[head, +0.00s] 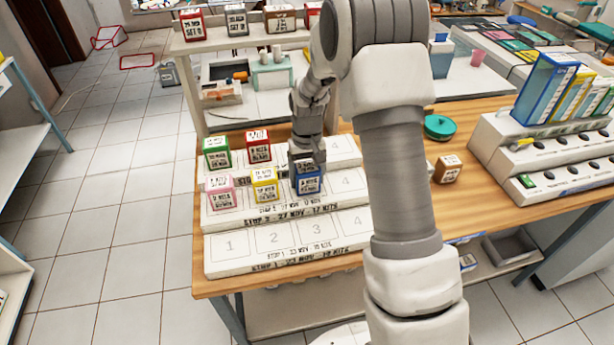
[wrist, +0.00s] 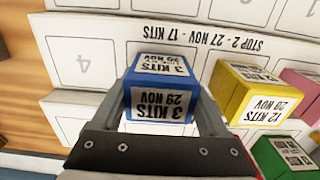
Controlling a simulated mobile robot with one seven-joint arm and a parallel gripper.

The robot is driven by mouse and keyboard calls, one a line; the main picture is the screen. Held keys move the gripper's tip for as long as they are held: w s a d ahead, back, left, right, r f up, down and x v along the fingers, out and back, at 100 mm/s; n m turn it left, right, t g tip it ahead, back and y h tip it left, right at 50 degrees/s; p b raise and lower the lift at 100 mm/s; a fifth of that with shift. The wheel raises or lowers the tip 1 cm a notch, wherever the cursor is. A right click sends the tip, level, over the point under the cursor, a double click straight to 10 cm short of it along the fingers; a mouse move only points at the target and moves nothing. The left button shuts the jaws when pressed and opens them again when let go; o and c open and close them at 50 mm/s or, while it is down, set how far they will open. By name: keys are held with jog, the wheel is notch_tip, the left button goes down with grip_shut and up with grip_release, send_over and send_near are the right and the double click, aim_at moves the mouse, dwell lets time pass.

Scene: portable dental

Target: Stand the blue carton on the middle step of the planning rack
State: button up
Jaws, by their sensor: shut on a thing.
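The blue carton (head: 308,184), marked 3 KITS 29 NOV, is upright at the third place of the middle step of the white planning rack (head: 287,239). It also shows in the wrist view (wrist: 162,72). My gripper (head: 306,166) comes down from above and is shut on it, with one finger along each side in the wrist view (wrist: 163,100). The carton's base is at or very near the step's surface; I cannot tell whether it rests there. The middle step's front bears the STOP 2 label (wrist: 200,45).
A yellow carton (head: 264,184) and a pink carton (head: 220,191) stand left of it on the same step. A green carton (head: 217,153) and a red carton (head: 258,147) stand on the back step. Place 4 (wrist: 82,65) is empty. A brown carton (head: 447,168) stands on the wooden bench.

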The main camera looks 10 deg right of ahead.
aim_at(307, 168)
jog(key=shift+f, duration=0.2)
jog(key=o, duration=1.3)
jog(key=shift+r, duration=0.15)
notch_tip(307, 168, up, 12)
jog(key=shift+s+r+p, duration=0.1)
jog(key=shift+r+p, duration=0.15)
jog(key=shift+p, duration=0.15)
jog(key=s+r+t, duration=0.4)
jog(key=s+r, duration=1)
jog(key=s, duration=0.3)
jog(key=shift+t, duration=0.8)
jog(key=shift+s+f, duration=0.1)
jog(key=shift+s, duration=4.95)
